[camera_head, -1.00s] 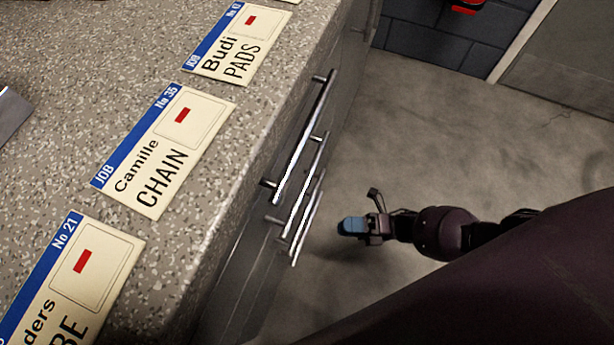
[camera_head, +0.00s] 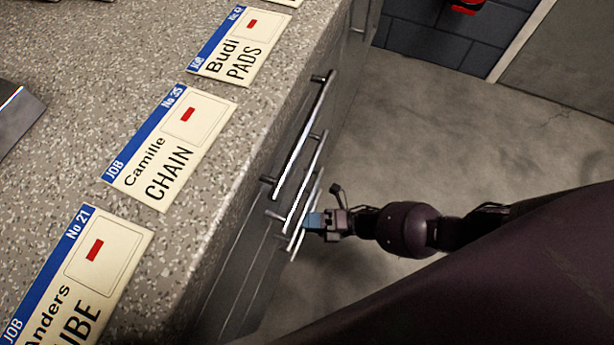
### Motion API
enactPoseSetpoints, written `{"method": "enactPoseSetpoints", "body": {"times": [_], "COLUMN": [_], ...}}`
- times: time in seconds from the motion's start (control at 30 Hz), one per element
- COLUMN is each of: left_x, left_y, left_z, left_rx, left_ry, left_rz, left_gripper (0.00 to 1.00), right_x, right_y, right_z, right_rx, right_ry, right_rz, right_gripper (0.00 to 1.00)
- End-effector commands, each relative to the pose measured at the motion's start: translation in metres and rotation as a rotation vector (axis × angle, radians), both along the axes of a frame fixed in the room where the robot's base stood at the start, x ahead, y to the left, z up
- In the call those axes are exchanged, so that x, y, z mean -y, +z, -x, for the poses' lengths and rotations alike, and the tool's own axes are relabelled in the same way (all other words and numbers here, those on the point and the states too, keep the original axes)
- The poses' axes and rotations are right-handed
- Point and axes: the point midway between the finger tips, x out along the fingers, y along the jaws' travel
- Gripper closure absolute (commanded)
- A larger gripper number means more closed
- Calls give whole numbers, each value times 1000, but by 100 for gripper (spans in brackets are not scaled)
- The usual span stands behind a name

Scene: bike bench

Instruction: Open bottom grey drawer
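The grey drawer unit (camera_head: 237,282) is under the speckled worktop, with three long metal bar handles on its front. The top handle (camera_head: 301,135) and middle handle (camera_head: 304,180) show almost whole. The bottom handle (camera_head: 296,245) is the lowest and is partly hidden by the middle handle and the gripper. The drawers look closed. My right gripper (camera_head: 312,222), with blue fingertips, is at the bottom handle, its tips overlapping it in view. I cannot tell whether it touches the bar or how wide the fingers are. My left gripper is out of view.
The worktop (camera_head: 215,150) carries several job cards, including the Camille chain card (camera_head: 172,150) and the Budi pads card (camera_head: 240,47). A dark grey object (camera_head: 16,115) lies at its left edge. Bare concrete floor (camera_head: 430,130) is free right of the drawers.

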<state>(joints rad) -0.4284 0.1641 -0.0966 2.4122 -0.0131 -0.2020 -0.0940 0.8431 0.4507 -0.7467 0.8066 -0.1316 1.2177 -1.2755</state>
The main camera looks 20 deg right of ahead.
Motion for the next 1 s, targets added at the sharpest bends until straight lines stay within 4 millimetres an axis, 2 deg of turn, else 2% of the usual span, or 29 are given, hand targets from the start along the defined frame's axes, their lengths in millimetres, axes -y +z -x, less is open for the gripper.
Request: {"method": "enactPoseSetpoints", "body": {"times": [0.13, 0.37, 0.4, 0.77, 1.0], "left_x": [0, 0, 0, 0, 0], "left_y": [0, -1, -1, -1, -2], "left_z": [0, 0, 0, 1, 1], "left_rx": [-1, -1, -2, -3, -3], "left_ry": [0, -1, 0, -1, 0], "left_rz": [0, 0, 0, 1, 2], "left_gripper": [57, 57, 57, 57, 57], "right_x": [0, 0, 0, 2, 12], "right_y": [0, 0, 0, 0, -1], "right_z": [0, 0, 0, 2, 11], "right_rx": [0, 0, 0, 0, -1], "right_ry": [0, 0, 0, -1, -1], "right_rz": [0, 0, 0, 0, 1], "right_gripper": [63, 99, 100, 100, 100]}}
